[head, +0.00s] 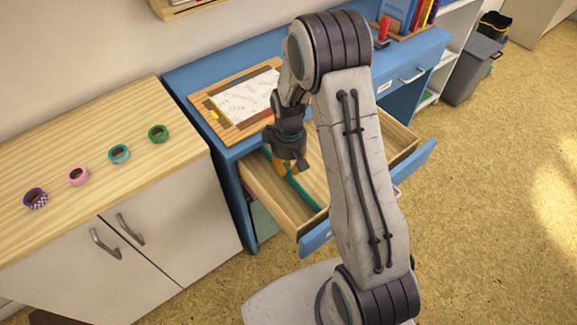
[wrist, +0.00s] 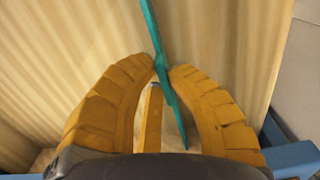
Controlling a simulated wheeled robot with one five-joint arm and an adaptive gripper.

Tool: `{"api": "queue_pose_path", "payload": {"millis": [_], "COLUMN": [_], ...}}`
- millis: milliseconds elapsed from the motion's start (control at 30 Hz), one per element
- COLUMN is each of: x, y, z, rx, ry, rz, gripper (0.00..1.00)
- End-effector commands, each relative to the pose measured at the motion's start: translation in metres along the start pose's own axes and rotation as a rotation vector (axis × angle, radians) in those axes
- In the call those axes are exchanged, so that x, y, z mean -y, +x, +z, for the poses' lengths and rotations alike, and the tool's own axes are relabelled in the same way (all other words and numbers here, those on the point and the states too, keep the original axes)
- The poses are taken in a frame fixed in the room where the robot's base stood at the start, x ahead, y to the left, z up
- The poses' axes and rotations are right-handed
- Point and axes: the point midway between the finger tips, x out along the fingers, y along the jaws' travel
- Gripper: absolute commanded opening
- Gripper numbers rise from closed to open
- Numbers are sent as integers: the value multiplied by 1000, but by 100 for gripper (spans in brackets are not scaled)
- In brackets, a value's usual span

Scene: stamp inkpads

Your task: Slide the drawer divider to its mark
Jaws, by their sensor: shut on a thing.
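The drawer divider is a thin teal strip (head: 306,196) standing in the open wooden drawer (head: 266,198) of the blue desk, nearer the drawer's left side. My gripper (head: 288,168) reaches down into the drawer and is shut on the divider. In the wrist view the teal divider (wrist: 156,38) runs between the two ribbed yellow fingertips of my gripper (wrist: 164,72). A narrow yellow piece (wrist: 152,120) stands left of the divider between the fingers; I cannot tell what it is. I see no clear mark; my arm hides part of the drawer.
A framed writing board (head: 250,95) lies on the blue desktop (head: 190,72) behind the drawer. A wooden-topped cabinet (head: 60,235) with several tape rolls (head: 119,154) stands at left. Books (head: 402,14) and a grey bin (head: 472,68) are at the back right.

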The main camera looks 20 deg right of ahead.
Motion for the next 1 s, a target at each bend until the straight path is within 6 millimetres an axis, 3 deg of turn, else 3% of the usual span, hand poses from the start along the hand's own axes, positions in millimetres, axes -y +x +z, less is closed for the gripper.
{"api": "queue_pose_path", "payload": {"millis": [267, 367, 700, 833, 1000], "x": [0, -10, -103, -127, -140], "y": [0, 0, 1, 1, 0], "z": [0, 0, 0, 0, 0], "rx": [0, -1, 0, 1, 1], "ry": [0, 4, 8, 4, 1], "rz": [0, 0, 0, 0, -1], "gripper": [0, 0, 0, 0, 0]}}
